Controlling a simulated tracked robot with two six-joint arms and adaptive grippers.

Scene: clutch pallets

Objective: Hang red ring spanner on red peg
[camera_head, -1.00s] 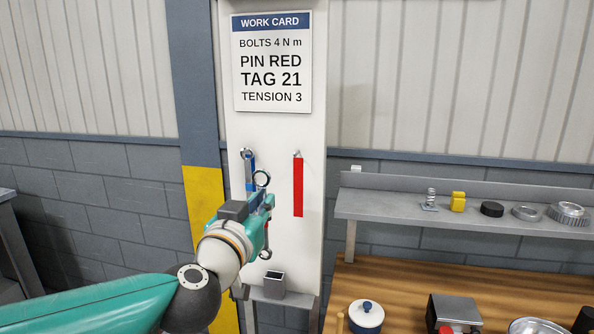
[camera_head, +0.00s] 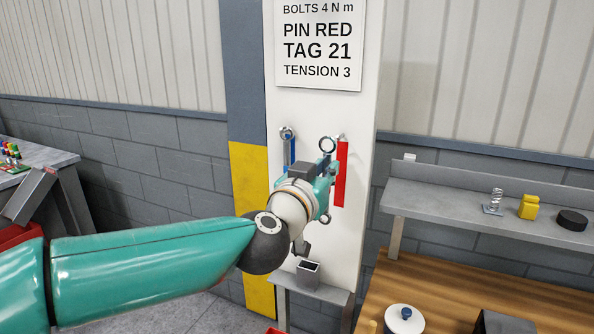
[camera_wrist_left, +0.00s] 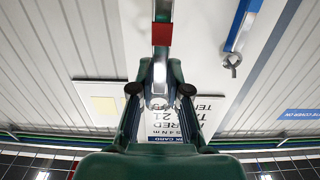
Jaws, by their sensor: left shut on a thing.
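My left gripper (camera_head: 324,172) is shut on a ring spanner, held roughly upright in front of the white board. The spanner's upper ring (camera_head: 328,144) shows above the jaws and its lower end (camera_head: 325,218) below them. In the wrist view the spanner's shank, with a red band (camera_wrist_left: 161,34), runs up from between the fingers (camera_wrist_left: 159,92). The red peg (camera_head: 341,137) is at the top of a red stripe (camera_head: 341,178) on the board. In the head view the ring appears just left of the peg and slightly lower; the depth gap is unclear. My right gripper is out of view.
A blue-marked spanner (camera_head: 288,149) hangs on the board left of my gripper; it also shows in the wrist view (camera_wrist_left: 240,32). A small grey holder (camera_head: 308,273) stands below. A shelf (camera_head: 465,217) with small parts is at right.

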